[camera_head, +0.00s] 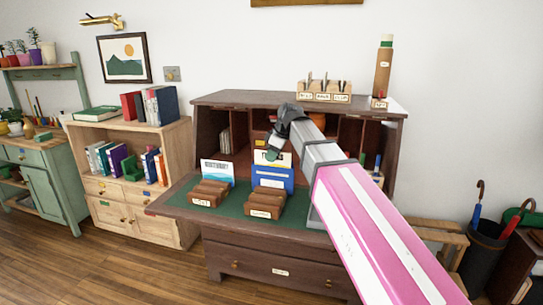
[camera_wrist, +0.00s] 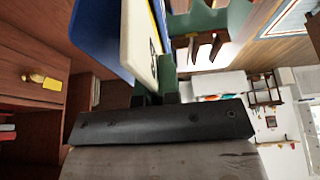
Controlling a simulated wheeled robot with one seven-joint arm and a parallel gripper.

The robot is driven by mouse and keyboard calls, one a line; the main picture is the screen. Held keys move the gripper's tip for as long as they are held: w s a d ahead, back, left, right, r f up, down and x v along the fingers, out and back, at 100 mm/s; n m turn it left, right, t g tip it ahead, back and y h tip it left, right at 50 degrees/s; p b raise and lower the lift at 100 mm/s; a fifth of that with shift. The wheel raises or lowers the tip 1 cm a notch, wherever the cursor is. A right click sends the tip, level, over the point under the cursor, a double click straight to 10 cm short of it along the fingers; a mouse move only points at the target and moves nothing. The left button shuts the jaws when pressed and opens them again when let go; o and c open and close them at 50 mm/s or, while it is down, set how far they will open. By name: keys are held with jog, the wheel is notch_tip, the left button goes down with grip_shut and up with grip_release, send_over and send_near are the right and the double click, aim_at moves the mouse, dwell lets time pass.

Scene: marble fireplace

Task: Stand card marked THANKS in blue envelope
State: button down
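A cream-white card (camera_head: 259,158) with dark marks stands above the blue envelope (camera_head: 289,180) in the head view; its writing is too small to read. The envelope is upright in the right wooden holder (camera_head: 264,203) on the desk. In the wrist view my gripper (camera_wrist: 158,88) appears closed on the edge of the cream card (camera_wrist: 140,38). The blue envelope (camera_wrist: 95,35) shows beside the card there. I cannot tell whether the card's lower edge is inside the envelope.
The left wooden holder (camera_head: 209,193) bears a blue-and-white card (camera_head: 216,171). The desk's green writing surface (camera_head: 236,207) is bare between the holders. Pigeonholes rise behind. A labelled wooden rack (camera_head: 324,92) and a tall brown cylinder (camera_head: 384,70) stand on top.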

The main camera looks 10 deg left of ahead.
jog(key=shift+f, duration=0.55)
jog(key=c, duration=1.3)
grip_release()
jog(key=shift+o, duration=0.2)
jog(key=shift+r, duration=4.55)
